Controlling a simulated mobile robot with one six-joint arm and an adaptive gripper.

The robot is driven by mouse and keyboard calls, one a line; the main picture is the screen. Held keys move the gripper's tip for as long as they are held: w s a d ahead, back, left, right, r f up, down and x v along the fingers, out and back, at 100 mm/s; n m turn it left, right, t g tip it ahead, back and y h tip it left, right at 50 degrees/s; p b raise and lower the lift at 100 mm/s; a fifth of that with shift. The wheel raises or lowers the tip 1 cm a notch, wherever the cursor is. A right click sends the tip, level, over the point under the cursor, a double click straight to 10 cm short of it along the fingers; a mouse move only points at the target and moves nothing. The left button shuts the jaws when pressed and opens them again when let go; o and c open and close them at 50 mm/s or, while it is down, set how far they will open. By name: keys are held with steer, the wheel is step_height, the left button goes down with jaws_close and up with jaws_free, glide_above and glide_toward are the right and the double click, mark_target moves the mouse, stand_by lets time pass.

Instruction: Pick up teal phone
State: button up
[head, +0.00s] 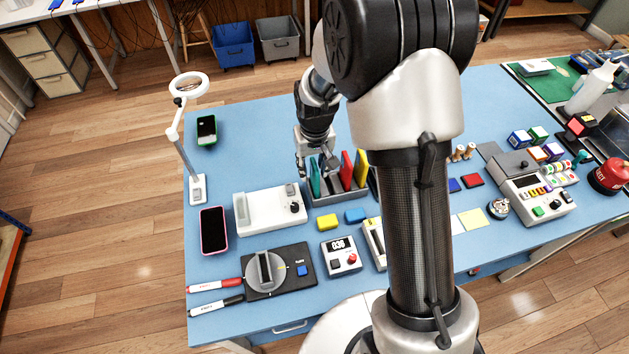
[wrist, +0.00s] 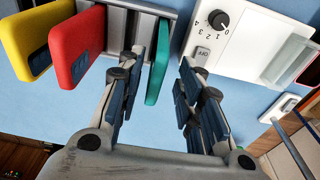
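The teal phone (head: 315,180) stands on edge in the leftmost slot of a grey rack (head: 326,199). In the wrist view the teal phone (wrist: 155,84) shows edge-on between my two fingers, nearer the left one, with clear space to the right one. My gripper (head: 314,166) is above the rack's left end, pointing down. It is open and empty in the wrist view (wrist: 161,62). I cannot tell whether the left finger touches the phone. Part of the phone is hidden by my gripper in the head view.
A red phone (head: 346,170) and a yellow phone (head: 361,168) stand in the same rack. A white device with a dial (head: 262,210) lies close to the rack's left. A magnifier lamp (head: 197,188) and a green-edged phone (head: 207,130) are farther left.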

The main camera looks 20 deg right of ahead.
steer(key=f, duration=0.1)
steer(key=f+b, duration=0.1)
steer(key=f, duration=0.2)
steer(key=shift+w+d+f, duration=0.1)
steer(key=shift+w+d, duration=0.1)
steer(key=shift+w, duration=0.1)
steer(key=shift+c, duration=0.2)
jaws_close()
